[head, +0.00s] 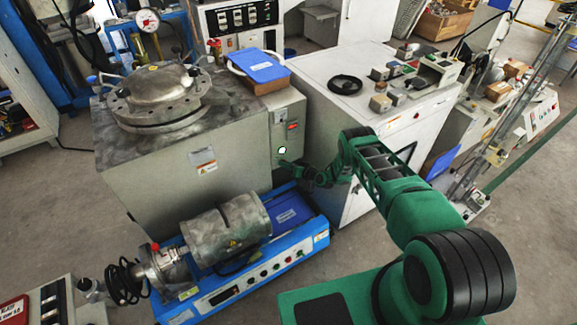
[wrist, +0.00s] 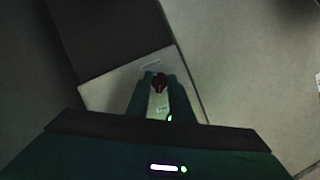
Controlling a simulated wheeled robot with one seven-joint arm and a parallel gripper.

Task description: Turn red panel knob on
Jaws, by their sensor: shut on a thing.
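The red panel knob (wrist: 160,81) shows dark red in the wrist view, on a pale panel face (wrist: 105,88). The two green fingers of my gripper (wrist: 160,78) are shut on it, one on each side, and cover part of it. In the head view the grey control box (head: 288,112) stands on the side of the large grey metal machine. My gripper (head: 281,166) reaches its lower front there, just below a bright round light (head: 282,150). The knob itself cannot be made out in the head view. Its exact angle is unclear in the dim wrist view.
A blue bench device (head: 250,288) with a metal cylinder (head: 230,228) stands below and left of my gripper. A white cabinet (head: 345,100) is close on the right. A blue binder (head: 258,65) lies above the control box.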

